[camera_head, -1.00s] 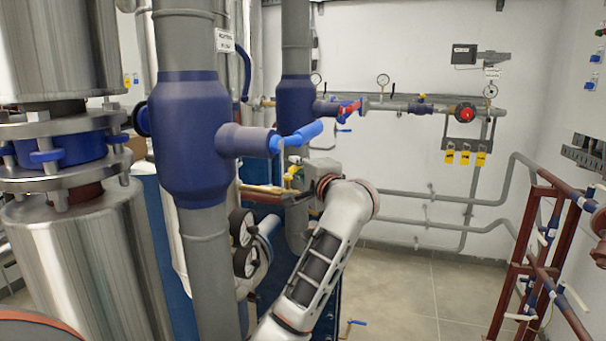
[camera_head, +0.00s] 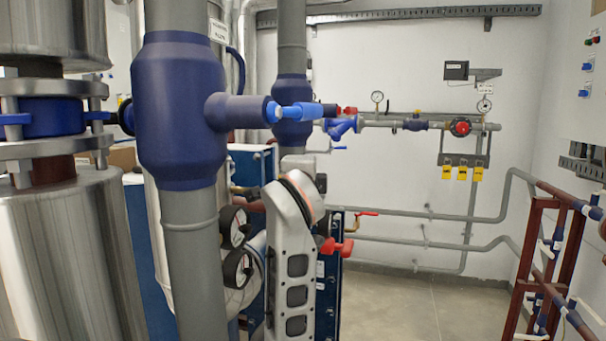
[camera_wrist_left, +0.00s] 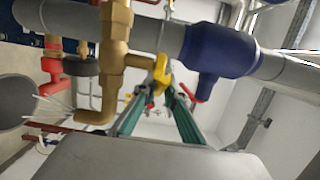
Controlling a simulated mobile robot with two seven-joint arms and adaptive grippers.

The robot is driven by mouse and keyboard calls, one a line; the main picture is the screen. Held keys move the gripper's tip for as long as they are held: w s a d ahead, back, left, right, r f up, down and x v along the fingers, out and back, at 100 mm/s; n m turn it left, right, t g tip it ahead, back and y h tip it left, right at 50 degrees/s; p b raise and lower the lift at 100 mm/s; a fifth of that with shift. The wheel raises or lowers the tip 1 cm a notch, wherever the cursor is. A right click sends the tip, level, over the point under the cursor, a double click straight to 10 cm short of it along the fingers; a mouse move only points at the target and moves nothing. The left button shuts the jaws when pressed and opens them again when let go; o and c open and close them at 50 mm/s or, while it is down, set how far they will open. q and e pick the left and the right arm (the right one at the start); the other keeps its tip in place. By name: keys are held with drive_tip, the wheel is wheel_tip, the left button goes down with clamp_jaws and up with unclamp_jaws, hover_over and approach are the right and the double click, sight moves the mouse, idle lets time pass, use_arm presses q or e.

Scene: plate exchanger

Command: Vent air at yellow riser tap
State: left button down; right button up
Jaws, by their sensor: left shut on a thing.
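The yellow tap handle (camera_wrist_left: 160,74) shows in the left wrist view, beside a brass fitting (camera_wrist_left: 115,58) with a downturned spout. My left gripper (camera_wrist_left: 157,92) has its teal fingers reaching up to the handle and is shut on it. How far the handle is turned is hard to tell. In the head view my left arm stands upright in the middle, and its gripper and the yellow tap are hidden behind it. My right gripper is in neither view.
A thick grey pipe with a blue valve body (camera_head: 180,110) stands left of my arm, with dark gauges (camera_head: 236,268) low beside it. A red-handled valve (camera_head: 338,247) is close right of the arm. Open floor (camera_head: 430,310) lies to the right.

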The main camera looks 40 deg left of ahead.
use_arm(q)
drive_tip(key=shift+s+d+f+m+t+h, duration=0.1)
drive_tip(key=shift+d+m+t+h, duration=0.25)
drive_tip(key=shift+m+h, duration=0.3)
drive_tip(key=shift+s+d+f+m+t+h, duration=0.1)
drive_tip(key=shift+d+m+t+h, duration=0.25)
drive_tip(key=shift+h, duration=0.5)
drive_tip(key=shift+r+m+t+h, duration=0.1)
drive_tip(key=shift+m+t+h, duration=0.2)
drive_tip(key=c, duration=2.4)
unclamp_jaws()
drive_tip(key=shift+o, duration=0.2)
drive_tip(key=shift+r, duration=0.1)
